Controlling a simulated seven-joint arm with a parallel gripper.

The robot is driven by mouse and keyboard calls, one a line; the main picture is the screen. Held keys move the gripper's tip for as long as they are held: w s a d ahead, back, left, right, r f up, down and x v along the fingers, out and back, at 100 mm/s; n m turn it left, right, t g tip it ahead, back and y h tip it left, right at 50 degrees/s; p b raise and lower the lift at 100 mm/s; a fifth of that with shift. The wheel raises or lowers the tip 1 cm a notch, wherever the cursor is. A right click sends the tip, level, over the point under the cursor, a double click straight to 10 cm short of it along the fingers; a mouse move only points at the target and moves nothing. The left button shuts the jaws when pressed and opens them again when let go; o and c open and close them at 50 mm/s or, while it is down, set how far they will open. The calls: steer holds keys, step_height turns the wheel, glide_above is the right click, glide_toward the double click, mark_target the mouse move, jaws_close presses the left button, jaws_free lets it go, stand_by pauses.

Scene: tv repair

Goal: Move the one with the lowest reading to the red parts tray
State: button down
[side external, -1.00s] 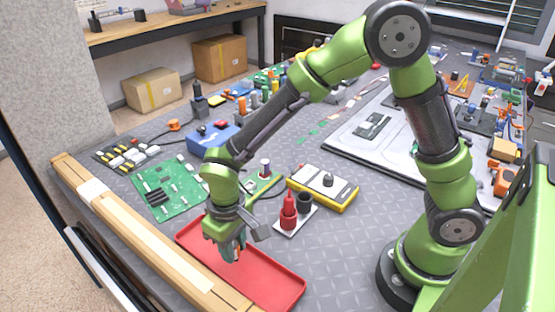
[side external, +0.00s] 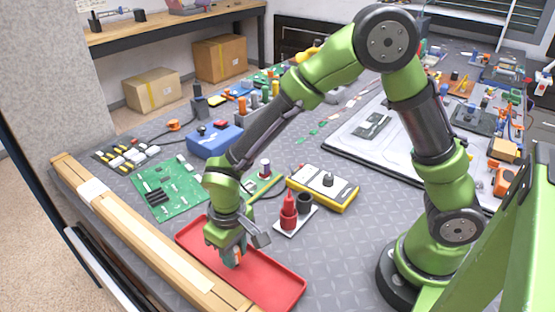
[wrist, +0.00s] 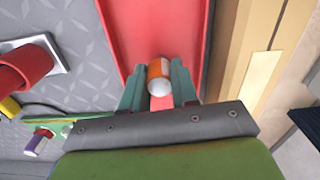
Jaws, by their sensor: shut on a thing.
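My gripper (side external: 233,256) is over the red parts tray (side external: 275,287), pointing down, with its fingertips low in the tray's middle. In the wrist view, my gripper (wrist: 157,88) is shut on a small orange cylinder with a white end (wrist: 159,77). The red tray (wrist: 163,28) lies beneath it in that view. I cannot tell whether the cylinder touches the tray floor. No reading is legible on the yellow-edged meter (side external: 322,187). A purple and white cylinder (wrist: 36,142) stands on a small green board.
A holder with red and black pieces (side external: 296,217) stands right of the tray. A green circuit board (side external: 168,190) lies behind it, with a blue box (side external: 215,140) farther back. Wooden strips (side external: 150,240) run along the table edge at left. Several loose cylinders stand at the back.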

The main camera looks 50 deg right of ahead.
steer(key=shift+f, duration=0.25)
steer(key=c, duration=0.8)
jaws_free()
step_height(320, 180, up, 17)
steer(key=shift+f, duration=0.1)
steer(key=s+d+r+m+t, duration=0.1)
steer(key=s+d+r+t, duration=0.1)
steer(key=d, duration=0.3)
steer(key=s+d+r+m+t+y, duration=0.1)
steer(key=s+d+r+m+t, duration=0.1)
steer(key=s+d, duration=0.2)
steer(key=s+d+r+m+t+y, duration=0.1)
steer(key=s+d+r+m+t, duration=0.1)
steer(key=d, duration=0.5)
steer(key=shift+s+d+t, duration=0.15)
steer(key=shift+s+t, duration=0.45)
steer(key=shift+s, duration=0.1)
